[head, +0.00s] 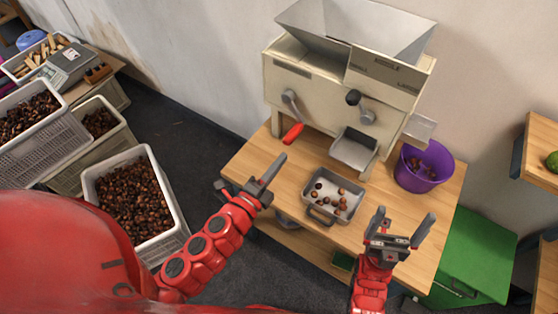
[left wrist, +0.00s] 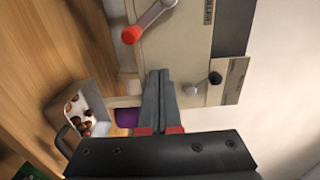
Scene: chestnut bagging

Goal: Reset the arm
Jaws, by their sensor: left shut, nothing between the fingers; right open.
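My left gripper (head: 272,170) is shut and empty, held over the left edge of the wooden table (head: 250,165). Its closed fingers also show in the left wrist view (left wrist: 160,95), pointing toward the machine. My right gripper (head: 403,226) is open and empty over the front right of the table. The grey metal tray (head: 322,216) holding several chestnuts lies on the table between the two grippers, apart from both. It also shows in the left wrist view (left wrist: 75,92).
The beige machine (head: 320,100) with a hopper and red-handled crank (head: 293,133) stands at the table's back. A purple bucket (head: 424,165) holding chestnuts stands at the right. Chestnut crates (head: 170,245) stand on the floor at left. A green box (head: 480,255) is at right.

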